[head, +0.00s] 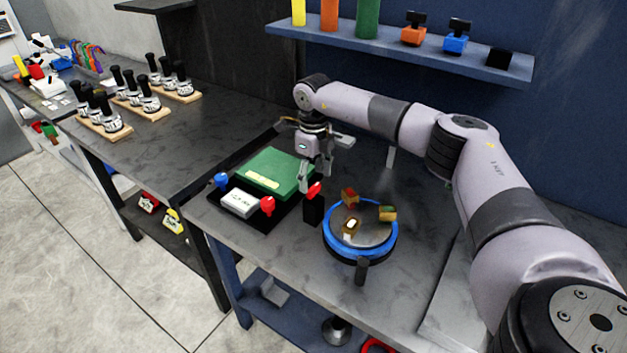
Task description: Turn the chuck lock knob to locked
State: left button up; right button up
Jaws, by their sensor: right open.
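The round chuck (333,244) has a blue rim and several brass-coloured jaws on its grey face. It sits on the grey workbench. A red knob (314,190) tops a small black block (313,210) just left of the chuck. Another red knob (267,205) and a blue knob (222,181) stand on a black base with a green box. I cannot tell from any marking which is the chuck lock knob. My right gripper (316,184) points down, open, at the red knob on the black block; I cannot tell whether it touches. My left gripper is not in view.
The green box (278,170) and a white labelled block (240,203) are left of the gripper. A dark post (361,272) stands at the chuck's front. A blue shelf (400,50) with coloured items hangs behind. Tool holders on wooden strips (105,131) stand on the left bench.

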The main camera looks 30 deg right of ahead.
aim_at(314, 187)
jog(key=shift+f+p, duration=0.3)
jog(key=shift+f, duration=1.45)
jog(key=shift+c, duration=0.5)
jog(key=c, duration=1.1)
jog(key=shift+o, duration=0.2)
